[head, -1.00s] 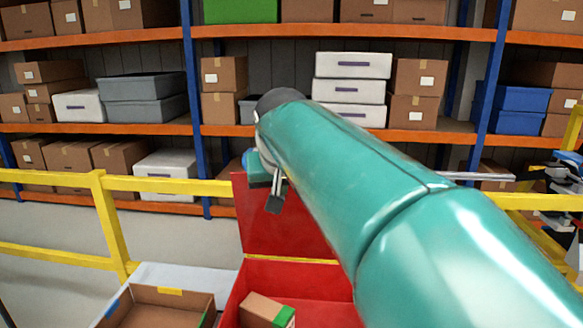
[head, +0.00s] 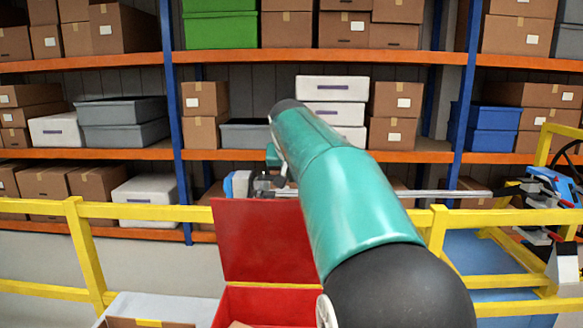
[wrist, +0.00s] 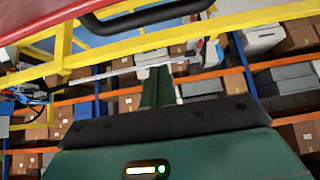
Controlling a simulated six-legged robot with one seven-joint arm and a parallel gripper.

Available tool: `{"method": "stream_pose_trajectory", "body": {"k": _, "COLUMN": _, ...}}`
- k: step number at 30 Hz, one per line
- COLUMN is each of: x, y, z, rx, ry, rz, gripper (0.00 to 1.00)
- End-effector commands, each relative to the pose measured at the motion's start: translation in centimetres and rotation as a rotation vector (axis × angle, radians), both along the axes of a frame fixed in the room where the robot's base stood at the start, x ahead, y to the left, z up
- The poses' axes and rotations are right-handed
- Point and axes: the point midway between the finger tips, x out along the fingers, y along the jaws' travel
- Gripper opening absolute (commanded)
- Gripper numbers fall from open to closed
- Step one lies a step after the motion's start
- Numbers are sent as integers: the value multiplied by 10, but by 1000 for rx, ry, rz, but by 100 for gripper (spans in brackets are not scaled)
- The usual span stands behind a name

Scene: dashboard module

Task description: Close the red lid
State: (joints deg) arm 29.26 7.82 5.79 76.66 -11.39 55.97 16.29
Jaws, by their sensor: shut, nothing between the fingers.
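The red lid (head: 258,240) stands open and upright at the back of the red box (head: 270,306) in the head view. The inside of the box is mostly cut off by the bottom edge. My gripper (wrist: 158,84) is shut and empty in the wrist view. A red surface (wrist: 70,22) and a black handle (wrist: 145,18) show at the top of the wrist view.
A yellow railing (head: 140,211) runs behind the box. Orange and blue shelves with cartons (head: 205,115) and bins stand beyond it. A blue machine (head: 553,190) is at the far right.

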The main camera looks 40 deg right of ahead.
Motion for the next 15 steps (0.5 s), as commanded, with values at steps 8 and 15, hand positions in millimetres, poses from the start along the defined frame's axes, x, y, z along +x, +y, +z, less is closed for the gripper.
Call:
{"method": "stream_pose_trajectory", "body": {"k": 8, "x": 7, "y": -6, "z": -26, "rx": -2, "ry": -1, "rz": 2, "gripper": 0}}
{"method": "stream_pose_trajectory", "body": {"k": 15, "x": -10, "y": 8, "z": -36, "rx": -2, "ry": -1, "rz": 1, "gripper": 0}}
